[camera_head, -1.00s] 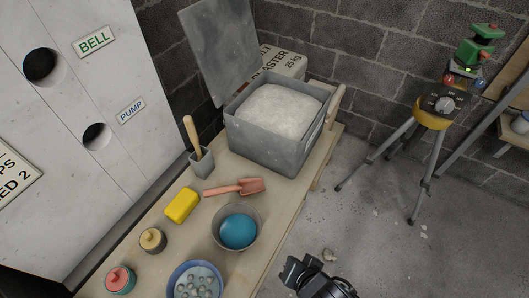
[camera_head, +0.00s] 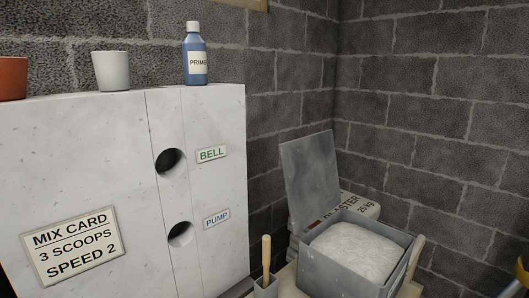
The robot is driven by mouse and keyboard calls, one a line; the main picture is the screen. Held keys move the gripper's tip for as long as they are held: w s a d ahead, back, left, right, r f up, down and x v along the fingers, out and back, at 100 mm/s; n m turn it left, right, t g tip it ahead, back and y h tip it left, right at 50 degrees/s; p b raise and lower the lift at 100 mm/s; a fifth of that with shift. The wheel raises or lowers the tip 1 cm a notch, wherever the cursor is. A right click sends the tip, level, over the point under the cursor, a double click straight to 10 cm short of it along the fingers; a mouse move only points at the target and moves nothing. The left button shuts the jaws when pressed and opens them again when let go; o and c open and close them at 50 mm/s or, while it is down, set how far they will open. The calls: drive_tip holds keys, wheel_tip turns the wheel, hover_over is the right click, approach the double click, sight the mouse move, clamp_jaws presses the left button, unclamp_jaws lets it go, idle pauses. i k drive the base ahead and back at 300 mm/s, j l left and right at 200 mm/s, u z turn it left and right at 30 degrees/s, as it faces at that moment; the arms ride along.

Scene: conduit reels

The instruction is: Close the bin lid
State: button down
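The grey bin (camera_head: 337,273) stands at the lower right, cut off by the bottom edge of the picture. It is filled nearly to the rim with pale powder (camera_head: 356,252). Its flat grey lid (camera_head: 312,180) stands up and open at the bin's left rear side, leaning back a little. My gripper is not in the picture now.
A plaster bag (camera_head: 358,207) sits behind the bin. A holder with a wooden-handled tool (camera_head: 266,262) stands left of it. A white panel (camera_head: 95,150) with two holes fills the left, with a blue primer bottle (camera_head: 196,58) and pots on top.

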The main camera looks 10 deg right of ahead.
sight(310, 173)
drive_tip(key=i+l+u, duration=0.1)
drive_tip(key=u, duration=0.25)
drive_tip(key=l+u, duration=0.35)
drive_tip(key=i+l+u, duration=0.1)
drive_tip(key=l+u, duration=0.25)
